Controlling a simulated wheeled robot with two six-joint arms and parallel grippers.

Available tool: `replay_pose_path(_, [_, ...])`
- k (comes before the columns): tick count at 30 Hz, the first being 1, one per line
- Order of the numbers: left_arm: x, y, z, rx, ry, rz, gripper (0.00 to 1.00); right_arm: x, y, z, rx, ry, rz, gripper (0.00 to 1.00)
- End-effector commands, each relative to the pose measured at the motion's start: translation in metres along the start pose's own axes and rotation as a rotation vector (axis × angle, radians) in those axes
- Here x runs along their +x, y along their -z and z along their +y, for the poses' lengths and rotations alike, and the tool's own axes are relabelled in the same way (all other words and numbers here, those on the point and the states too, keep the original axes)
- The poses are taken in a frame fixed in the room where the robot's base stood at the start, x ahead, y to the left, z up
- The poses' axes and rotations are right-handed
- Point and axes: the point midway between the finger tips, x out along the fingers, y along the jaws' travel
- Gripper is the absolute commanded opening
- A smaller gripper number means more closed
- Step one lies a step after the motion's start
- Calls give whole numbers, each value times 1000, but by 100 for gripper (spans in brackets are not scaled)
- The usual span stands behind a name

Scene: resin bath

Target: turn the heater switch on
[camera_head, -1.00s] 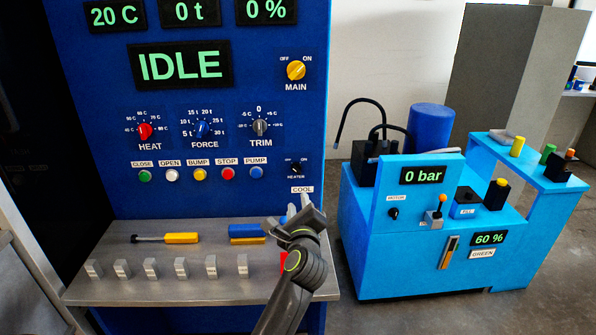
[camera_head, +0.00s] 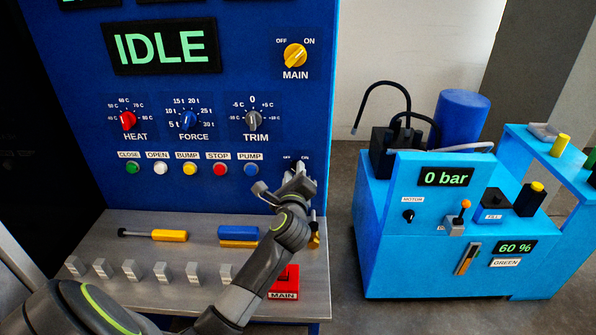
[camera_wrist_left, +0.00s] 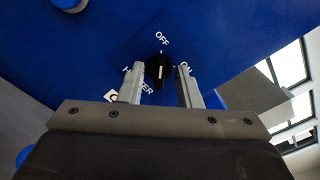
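The heater switch (camera_wrist_left: 158,66) is a small black knob on the blue panel, with OFF above it and ON to its right in the left wrist view. A pale line on the knob runs roughly in line with OFF; which end points is unclear. In the head view my gripper mostly hides the knob. My left gripper (camera_head: 297,180) is at the panel's lower right. In the left wrist view its two fingers (camera_wrist_left: 160,88) are apart, one on each side just below the knob, with nothing gripped. Contact cannot be told. My right gripper is not in view.
A row of push buttons (camera_head: 190,169) lies left of the gripper, and the yellow main switch (camera_head: 295,55) above. The metal shelf (camera_head: 200,225) below holds a yellow-handled tool (camera_head: 169,235) and a red MAIN block (camera_head: 284,281). A blue pump unit (camera_head: 385,260) stands right.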

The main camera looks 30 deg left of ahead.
Motion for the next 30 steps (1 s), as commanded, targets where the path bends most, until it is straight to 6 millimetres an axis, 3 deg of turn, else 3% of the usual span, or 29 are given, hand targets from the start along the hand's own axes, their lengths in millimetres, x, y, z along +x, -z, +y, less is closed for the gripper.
replay_pose_path(5, [0, 0, 0, 0, 0, 0, 30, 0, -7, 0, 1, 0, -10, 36])
replay_pose_path(12, [0, 0, 0, 0, 0, 0, 0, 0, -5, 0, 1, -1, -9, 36])
replay_pose_path(23, [0, -1, -1, 28, -1, 0, 0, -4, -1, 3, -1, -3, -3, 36])
replay_pose_path(30, [0, -2, -3, 148, -3, 1, 0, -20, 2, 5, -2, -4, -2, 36])
